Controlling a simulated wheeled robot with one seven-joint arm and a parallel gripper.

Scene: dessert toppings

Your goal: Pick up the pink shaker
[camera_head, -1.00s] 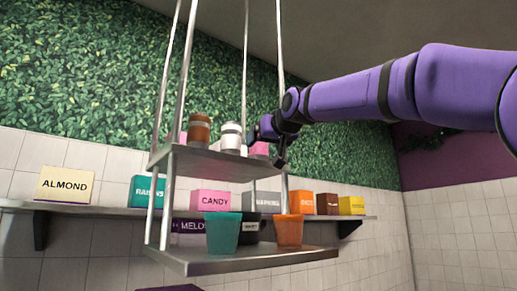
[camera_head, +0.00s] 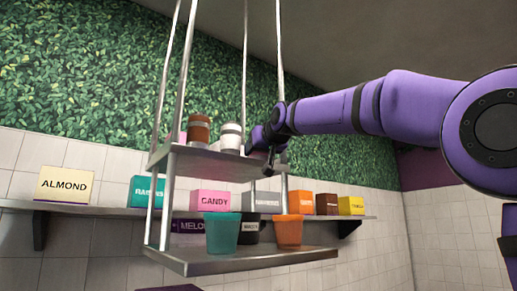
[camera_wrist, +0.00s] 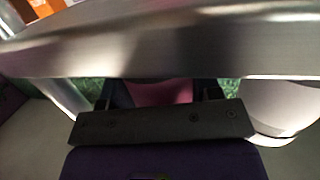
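The pink shaker (camera_wrist: 160,92) shows in the wrist view as a pink patch between my two fingers, largely hidden by the shelf edge and my gripper. My gripper (camera_wrist: 161,93) has its fingers apart, one on each side of the pink; a dark gap shows on the left, and I cannot make out firm contact. In the head view my gripper (camera_head: 264,148) is at the right end of the upper hanging shelf (camera_head: 205,162), right of the white shaker (camera_head: 230,138), and covers the pink shaker's place.
The white shaker stands close beside my gripper. Metal rods hold the shelf. Teal (camera_head: 222,233) and orange (camera_head: 288,231) cups stand on the lower shelf. Topping boxes line the wall shelf.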

